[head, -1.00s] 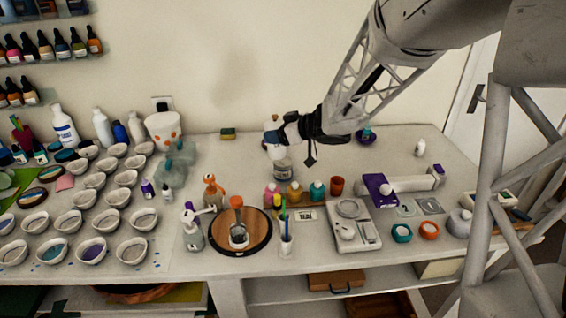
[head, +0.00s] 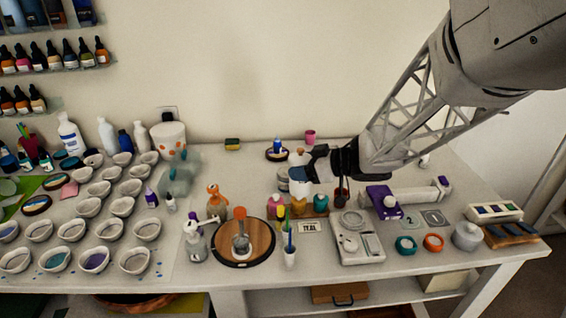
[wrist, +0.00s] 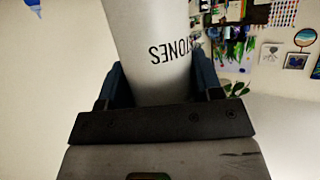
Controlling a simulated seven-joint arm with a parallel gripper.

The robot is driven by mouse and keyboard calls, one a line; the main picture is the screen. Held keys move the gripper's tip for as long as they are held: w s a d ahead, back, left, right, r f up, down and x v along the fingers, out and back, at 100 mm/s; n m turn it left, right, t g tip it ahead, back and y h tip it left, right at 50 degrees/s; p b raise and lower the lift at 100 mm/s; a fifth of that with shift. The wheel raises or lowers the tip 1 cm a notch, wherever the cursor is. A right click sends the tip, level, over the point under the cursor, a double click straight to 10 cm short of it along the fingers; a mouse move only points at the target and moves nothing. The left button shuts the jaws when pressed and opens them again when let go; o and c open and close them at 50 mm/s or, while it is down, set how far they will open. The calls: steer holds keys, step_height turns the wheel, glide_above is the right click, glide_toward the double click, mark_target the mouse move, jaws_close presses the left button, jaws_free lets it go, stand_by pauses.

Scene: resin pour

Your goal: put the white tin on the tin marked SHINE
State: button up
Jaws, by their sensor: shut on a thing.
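My gripper (head: 308,170) is shut on a white tin, seen in the wrist view (wrist: 155,45) between my two dark fingers, with black lettering upside down that looks like STONES. In the head view the white tin (head: 299,187) is a small pale cylinder at my gripper, above or just behind the row of small coloured bottles. A greyish shape (head: 283,182) shows just left of it, partly covered; I cannot tell whether it is another tin. No lettering SHINE can be read in either view, and what is under the held tin is hidden.
Small pink, amber and teal bottles (head: 298,205) stand in front of the held tin, with a dark red cup (head: 341,197) to the right. A saucer with a blue bottle (head: 277,147) and a pink cup (head: 310,136) stand behind. A white scale (head: 357,240) is at front right.

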steer(key=shift+w, duration=0.15)
steer(key=w+a+f, duration=0.1)
steer(key=w+a, duration=0.1)
steer(key=w, duration=1.3)
steer(key=shift+w+f, duration=0.25)
steer(key=shift+w, duration=0.1)
steer(key=shift+f, duration=1.75)
steer(key=shift+f, duration=0.15)
steer(key=o, duration=1.5)
